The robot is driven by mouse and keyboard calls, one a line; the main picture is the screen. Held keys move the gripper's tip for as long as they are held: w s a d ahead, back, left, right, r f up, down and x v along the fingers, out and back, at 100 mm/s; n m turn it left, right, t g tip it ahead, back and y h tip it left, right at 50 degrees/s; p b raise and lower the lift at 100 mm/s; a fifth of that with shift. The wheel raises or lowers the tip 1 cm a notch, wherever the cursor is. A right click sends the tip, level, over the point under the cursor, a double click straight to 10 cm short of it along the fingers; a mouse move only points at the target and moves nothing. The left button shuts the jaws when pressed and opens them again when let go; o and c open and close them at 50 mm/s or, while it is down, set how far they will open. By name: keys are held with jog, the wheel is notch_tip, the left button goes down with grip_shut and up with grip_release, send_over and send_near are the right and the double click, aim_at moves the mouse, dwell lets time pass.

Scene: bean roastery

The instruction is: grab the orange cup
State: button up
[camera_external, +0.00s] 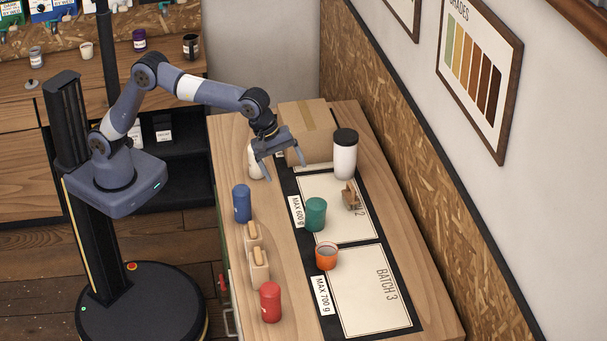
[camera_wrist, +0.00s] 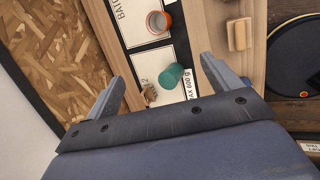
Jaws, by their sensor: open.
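In the wrist view the orange cup (camera_wrist: 158,22) is at the top, beyond the teal cylinder. My gripper (camera_external: 281,167) is open and empty, above the far part of the table near the cardboard box. It is well apart from the orange cup. In the wrist view the two fingers of my gripper (camera_wrist: 165,80) are spread wide, with the teal cylinder between them in the picture.
A teal cylinder (camera_external: 316,214) stands between my gripper and the orange cup. A cardboard box (camera_external: 305,132) stands behind.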

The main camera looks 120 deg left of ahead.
jog(key=n+t+h+b, duration=0.4)
jog(key=n+t+b, duration=0.35)
jog(key=b, duration=1.15)
send_near(333, 263)
jog(key=shift+t, duration=0.35)
jog(key=shift+s+a+f+p+x, duration=0.15)
jog(key=shift+p+x, duration=0.3)
jog(key=shift+x, duration=0.7)
jog(key=shift+s+f+p+x, duration=0.1)
jog(key=shift+f+p+x, duration=0.3)
jog(key=shift+x, duration=0.75)
jog(key=shift+a+f+p+x, duration=0.1)
jog(key=shift+p+x, duration=0.45)
jog(key=shift+x, duration=0.6)
jog(key=shift+c, duration=0.3)
jog(key=c, duration=1.1)
